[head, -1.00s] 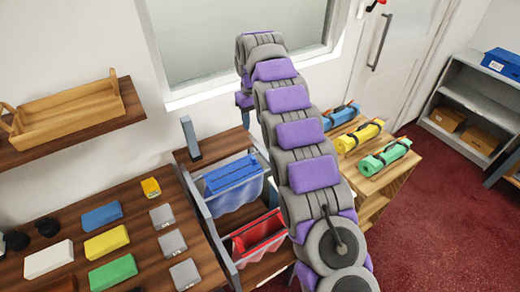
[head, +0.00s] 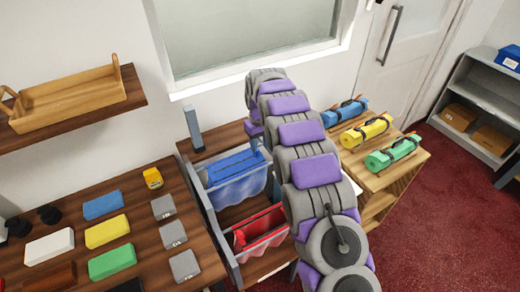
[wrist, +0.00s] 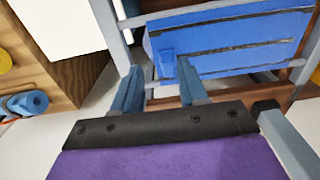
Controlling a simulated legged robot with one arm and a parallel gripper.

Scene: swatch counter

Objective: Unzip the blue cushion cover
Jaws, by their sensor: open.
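The blue cushion cover (head: 235,172) sits in a rack beside the counter, its lower part in a pale blue liner. In the wrist view the blue cover (wrist: 245,35) shows a dark zip line across it and a small blue tab (wrist: 166,65) at its left end. My gripper (wrist: 157,84) is open, with its two fingers spread and nothing between them. The fingers are close to the cover's left end near the tab, and I cannot tell if they touch it. In the head view my arm hides most of my gripper.
A red cover (head: 260,230) stands in the rack in front of the blue one. Rolled blue, yellow and green bundles (head: 392,152) lie on a wooden stand to the right. The left counter (head: 75,210) holds coloured blocks and grey swatches. A wooden tray (head: 70,98) sits on a shelf.

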